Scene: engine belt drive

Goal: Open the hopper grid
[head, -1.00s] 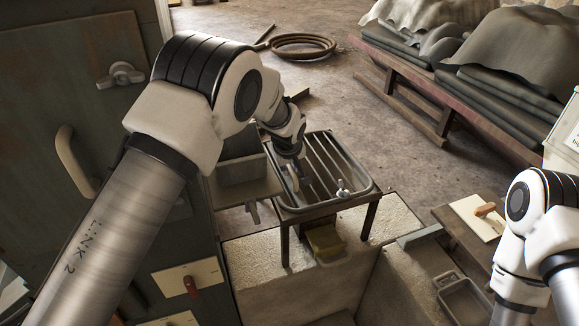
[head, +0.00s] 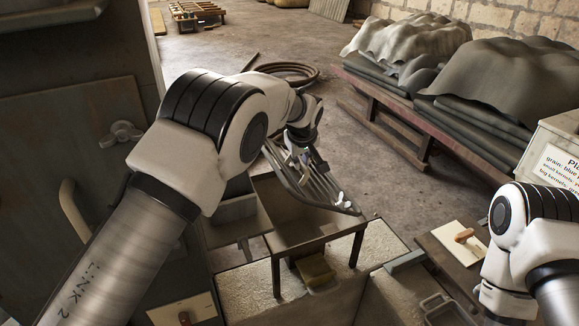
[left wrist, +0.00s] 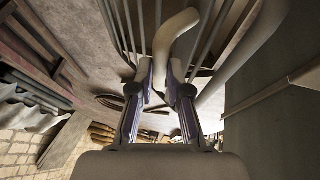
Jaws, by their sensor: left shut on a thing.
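The hopper grid (head: 332,194), a metal frame with parallel bars, is tilted up off the hopper (head: 276,212), with its left side raised. A light wing nut (head: 341,201) shows near its lower right end. My left gripper (head: 300,158) is at the raised part of the grid. In the left wrist view my left gripper (left wrist: 162,80) is shut on a pale curved handle (left wrist: 176,30), with the grid bars (left wrist: 128,30) behind it. The handle is mostly hidden in the head view. My right arm shows at the right, but its gripper is out of view.
The hopper stands on legs over a stone block (head: 240,290), with a yellowish block (head: 316,270) beneath. A dark cabinet (head: 70,130) is at the left. A pallet of grey sheets (head: 430,75) and a coiled hose (head: 288,70) lie behind. A white sign box (head: 555,150) stands right.

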